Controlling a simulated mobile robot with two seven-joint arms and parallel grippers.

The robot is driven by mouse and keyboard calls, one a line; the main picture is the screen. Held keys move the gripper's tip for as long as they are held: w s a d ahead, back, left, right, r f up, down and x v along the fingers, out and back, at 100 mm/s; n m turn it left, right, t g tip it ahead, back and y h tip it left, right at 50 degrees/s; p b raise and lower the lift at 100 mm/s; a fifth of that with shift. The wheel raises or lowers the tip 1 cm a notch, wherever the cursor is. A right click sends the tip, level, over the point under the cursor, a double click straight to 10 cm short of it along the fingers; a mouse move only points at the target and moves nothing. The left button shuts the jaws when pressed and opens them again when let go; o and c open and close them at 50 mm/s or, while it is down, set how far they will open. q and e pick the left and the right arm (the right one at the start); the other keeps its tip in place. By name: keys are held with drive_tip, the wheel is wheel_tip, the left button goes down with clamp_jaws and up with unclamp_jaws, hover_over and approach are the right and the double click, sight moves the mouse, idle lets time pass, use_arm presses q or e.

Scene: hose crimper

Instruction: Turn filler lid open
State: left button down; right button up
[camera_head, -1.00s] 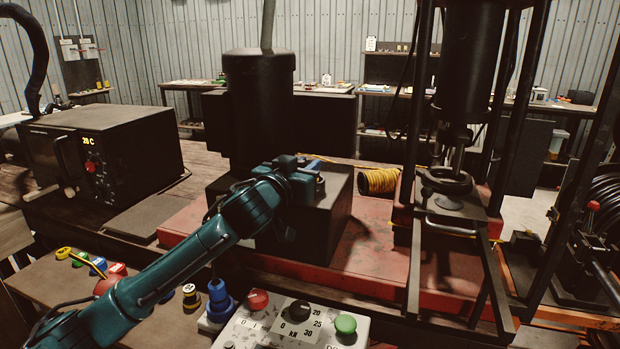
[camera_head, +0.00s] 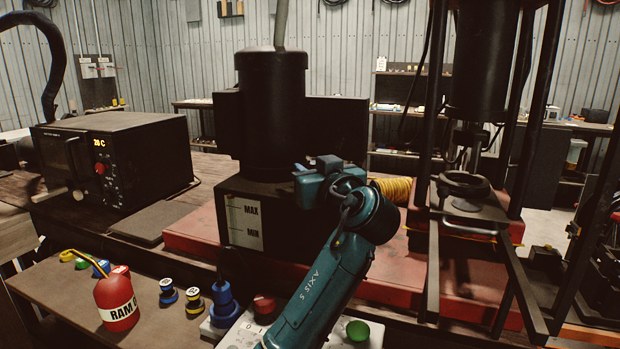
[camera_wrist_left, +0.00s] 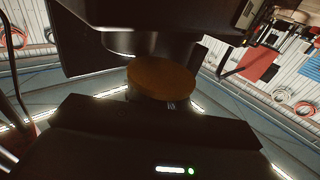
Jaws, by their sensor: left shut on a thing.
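The dark pump unit has a box-shaped tank (camera_head: 290,232) with a MAX/MIN level window (camera_head: 243,222) on its front and a tall black cylinder (camera_head: 270,120) on top. My left gripper (camera_head: 302,172) is over the right part of the tank top, beside the cylinder. In the left wrist view a round brown disc, the filler lid (camera_wrist_left: 160,77), sits just beyond the dark gripper body. My left gripper is shut on the lid. The fingertips are mostly hidden, and I cannot tell how far the lid is turned. My right gripper is not in view.
A red can with a spout (camera_head: 117,300) stands on the front bench at left, near small coloured rolls (camera_head: 168,292). A control box with a green button (camera_head: 357,330) is in front. A yellow cord spool (camera_head: 392,190) and the press frame (camera_head: 470,185) stand to the right.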

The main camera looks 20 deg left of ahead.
use_arm(q)
drive_tip(key=shift+s+d+r+n+g+y+b, duration=0.1)
drive_tip(key=shift+s+n+g+y+b, duration=0.1)
drive_tip(key=shift+n+g+y, duration=0.3)
drive_tip(key=shift+s+d+r+n+g+y+b, duration=0.1)
drive_tip(key=shift+n+g+y+b, duration=0.1)
drive_tip(key=shift+n+g+y, duration=0.25)
drive_tip(key=shift+r, duration=0.1)
drive_tip(key=c, duration=1.3)
unclamp_jaws()
drive_tip(key=shift+f, duration=0.2)
